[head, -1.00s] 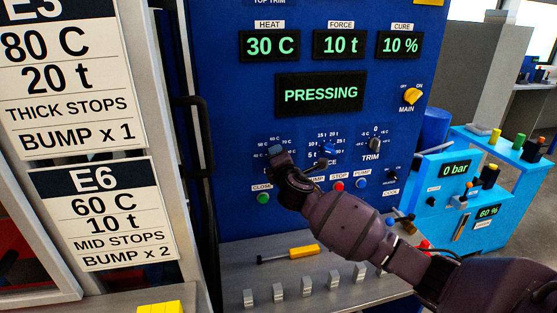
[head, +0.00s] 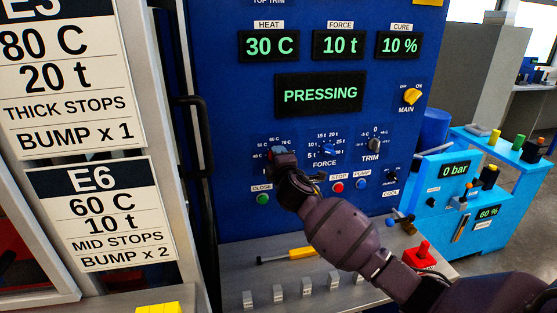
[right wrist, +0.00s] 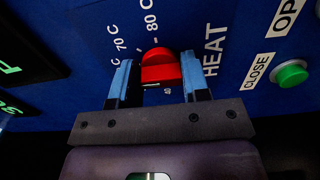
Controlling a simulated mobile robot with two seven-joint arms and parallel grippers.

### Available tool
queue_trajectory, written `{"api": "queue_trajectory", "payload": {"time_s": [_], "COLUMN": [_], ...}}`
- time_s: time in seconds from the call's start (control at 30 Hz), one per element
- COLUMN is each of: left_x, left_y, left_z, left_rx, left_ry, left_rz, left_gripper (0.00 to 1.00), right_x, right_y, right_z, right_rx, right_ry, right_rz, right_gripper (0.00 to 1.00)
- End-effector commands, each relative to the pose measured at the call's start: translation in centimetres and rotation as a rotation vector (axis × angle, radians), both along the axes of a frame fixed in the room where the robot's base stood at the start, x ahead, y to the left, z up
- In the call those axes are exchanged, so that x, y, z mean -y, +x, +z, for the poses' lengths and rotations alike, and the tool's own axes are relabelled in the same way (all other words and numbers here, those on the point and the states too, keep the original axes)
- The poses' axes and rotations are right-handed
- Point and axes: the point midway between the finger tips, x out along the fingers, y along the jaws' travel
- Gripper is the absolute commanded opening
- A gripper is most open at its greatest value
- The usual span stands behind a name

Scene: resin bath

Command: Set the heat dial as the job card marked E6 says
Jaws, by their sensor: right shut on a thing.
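The job card E6 (head: 101,214) at left reads 60 C, 10 t, MID STOPS, BUMP x 2. The heat display (head: 269,45) on the blue press panel reads 30 C. My right gripper (head: 283,157) is at the heat dial and hides most of it in the head view. In the right wrist view, the red heat dial (right wrist: 160,68) sits between the two blue fingers of my right gripper (right wrist: 157,75), which is shut on it. Marks for 70 C and 80 C show beside it there; its pointer setting is unclear. My left gripper is out of view.
The force dial (head: 327,148) and trim dial (head: 374,145) are close right of my gripper. The green close button (head: 263,199) is below. A yellow-handled tool (head: 287,255) and several grey blocks lie on the shelf. The main display (head: 320,94) reads PRESSING.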

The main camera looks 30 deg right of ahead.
Motion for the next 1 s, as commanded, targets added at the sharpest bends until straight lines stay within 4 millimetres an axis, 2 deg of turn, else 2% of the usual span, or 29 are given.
{"api": "queue_trajectory", "payload": {"time_s": [0.13,0.17,0.3,0.67,0.87,1.0], "left_x": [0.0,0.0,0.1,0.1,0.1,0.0], "left_y": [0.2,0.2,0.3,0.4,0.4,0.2], "left_z": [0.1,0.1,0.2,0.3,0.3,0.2], "left_rx": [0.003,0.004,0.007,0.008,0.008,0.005], "left_ry": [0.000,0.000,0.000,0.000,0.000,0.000], "left_rz": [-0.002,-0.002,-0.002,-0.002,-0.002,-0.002], "left_gripper": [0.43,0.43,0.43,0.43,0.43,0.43], "right_x": [0.0,0.0,0.0,-0.1,-0.6,-1.3], "right_y": [0.0,0.0,0.0,-0.3,-2.5,-4.9], "right_z": [-0.1,-0.1,-0.1,-0.1,-0.1,-0.1], "right_rx": [-0.002,-0.002,-0.001,-0.001,-0.001,-0.001], "right_ry": [0.000,0.000,-0.001,-0.001,0.000,0.000], "right_rz": [0.001,0.001,0.001,0.000,0.001,0.002], "right_gripper": [0.19,0.46,0.67,0.68,0.68,0.68]}}
